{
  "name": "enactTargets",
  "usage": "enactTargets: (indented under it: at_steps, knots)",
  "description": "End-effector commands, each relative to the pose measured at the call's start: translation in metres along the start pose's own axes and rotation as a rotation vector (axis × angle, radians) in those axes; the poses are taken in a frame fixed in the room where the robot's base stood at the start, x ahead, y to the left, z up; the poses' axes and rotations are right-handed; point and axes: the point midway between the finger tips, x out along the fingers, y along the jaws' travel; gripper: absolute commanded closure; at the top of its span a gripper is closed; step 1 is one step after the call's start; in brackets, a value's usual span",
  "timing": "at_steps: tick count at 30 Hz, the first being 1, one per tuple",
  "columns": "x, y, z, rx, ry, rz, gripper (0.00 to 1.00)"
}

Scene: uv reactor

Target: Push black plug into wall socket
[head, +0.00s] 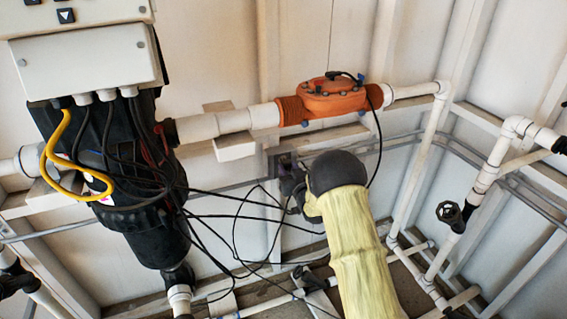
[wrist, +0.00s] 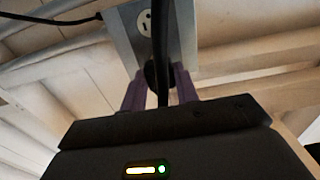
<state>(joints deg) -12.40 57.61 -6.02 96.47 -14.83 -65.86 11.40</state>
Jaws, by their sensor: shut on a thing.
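The wall socket (wrist: 144,22) is a light outlet face in a grey metal box, at the top middle of the wrist view. One set of its slots shows above the plug. My gripper (wrist: 158,74) has its two purple-grey fingers shut on the black plug (wrist: 152,73), just below those slots. The plug's black cable (wrist: 162,92) runs down in front. The plug is at or very close to the socket's lower part; its prongs are hidden, so I cannot tell how far in it is. In the head view, my gripper (head: 292,186) is partly hidden by my yellow-sleeved arm.
Several loose black cables (head: 235,218) hang between the black reactor vessel (head: 135,195) and my gripper. An orange valve body (head: 333,98) on a white pipe sits above. White pipes (head: 425,160) and a black valve handle (head: 449,213) stand to the right.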

Motion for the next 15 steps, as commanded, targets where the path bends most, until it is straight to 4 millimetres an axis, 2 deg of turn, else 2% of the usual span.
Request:
enactTargets:
  at_steps: [15]
  knots:
    - [0.0064,0.0,-0.0003,0.0,0.001,0.0,1.0]
